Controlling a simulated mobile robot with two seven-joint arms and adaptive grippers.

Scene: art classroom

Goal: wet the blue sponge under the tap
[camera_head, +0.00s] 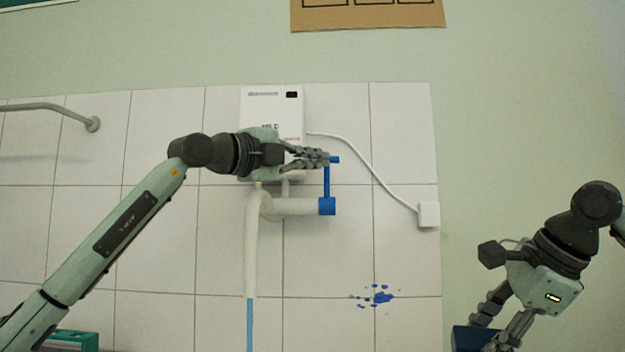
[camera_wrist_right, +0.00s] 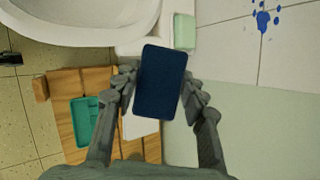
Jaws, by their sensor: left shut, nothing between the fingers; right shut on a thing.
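The blue sponge (camera_wrist_right: 160,82) is dark and flat, held between the fingers of my right gripper (camera_wrist_right: 160,95). In the head view the sponge (camera_head: 468,338) is partly cut off at the bottom edge, well right of the tap. The tap (camera_head: 290,207) is a white pipe with a blue end and a thin blue lever (camera_head: 327,182). A light blue strip (camera_head: 250,325), which looks like running water, hangs straight below its spout. My left gripper (camera_head: 326,159) is shut and empty, its fingertips at the top of the lever; I cannot tell if they touch it.
A white basin (camera_wrist_right: 90,38) lies at the top left of the wrist view, beyond the sponge. A pale green block (camera_wrist_right: 184,31) is near its edge. A teal tray (camera_wrist_right: 85,122) lies lower left. A white heater box (camera_head: 272,115) with a cable is behind my left gripper.

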